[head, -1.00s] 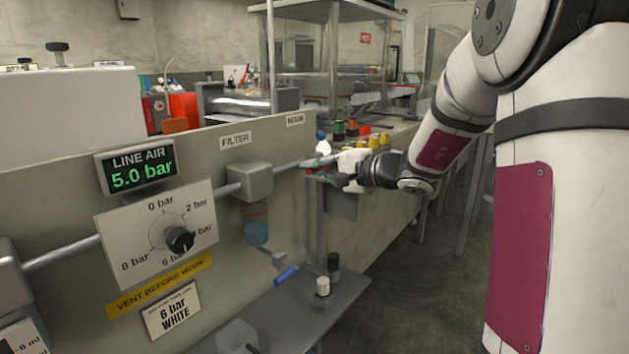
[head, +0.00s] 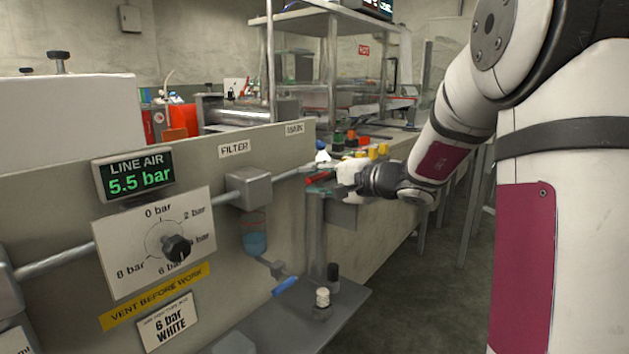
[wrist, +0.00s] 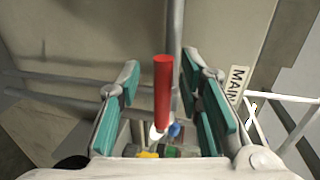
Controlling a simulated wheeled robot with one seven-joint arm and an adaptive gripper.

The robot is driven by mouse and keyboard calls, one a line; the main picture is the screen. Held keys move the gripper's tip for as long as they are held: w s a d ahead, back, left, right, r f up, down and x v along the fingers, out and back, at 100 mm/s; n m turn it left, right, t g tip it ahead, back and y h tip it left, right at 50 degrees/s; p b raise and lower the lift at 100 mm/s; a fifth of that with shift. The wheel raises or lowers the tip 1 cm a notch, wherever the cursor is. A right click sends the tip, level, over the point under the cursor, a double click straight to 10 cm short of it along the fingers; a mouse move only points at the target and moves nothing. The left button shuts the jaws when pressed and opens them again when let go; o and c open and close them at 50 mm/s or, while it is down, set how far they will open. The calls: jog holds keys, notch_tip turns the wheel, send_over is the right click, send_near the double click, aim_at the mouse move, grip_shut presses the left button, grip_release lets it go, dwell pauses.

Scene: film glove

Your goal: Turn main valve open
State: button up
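The main valve's red lever (wrist: 162,92) shows in the wrist view, lying between my two teal-padded fingers beside a grey pipe. My gripper (wrist: 160,95) is open, with a visible gap on each side of the lever. In the head view my gripper (head: 318,181) is at the right end of the panel, around the small red lever (head: 319,177), below the MAIN label (head: 295,128). The valve body is mostly hidden by my gripper. The line air display (head: 138,174) reads 5.5 bar.
The panel carries a regulator dial with a black knob (head: 176,247), a filter (head: 250,188) and a blue lever (head: 285,286). Yellow, orange and green caps (head: 360,146) stand just behind my gripper. Open floor lies right of the bench.

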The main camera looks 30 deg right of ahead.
jog(key=shift+s+d, duration=0.1)
jog(key=v, duration=1.1)
jog(key=shift+s+r, duration=0.15)
jog(key=shift+s, duration=0.25)
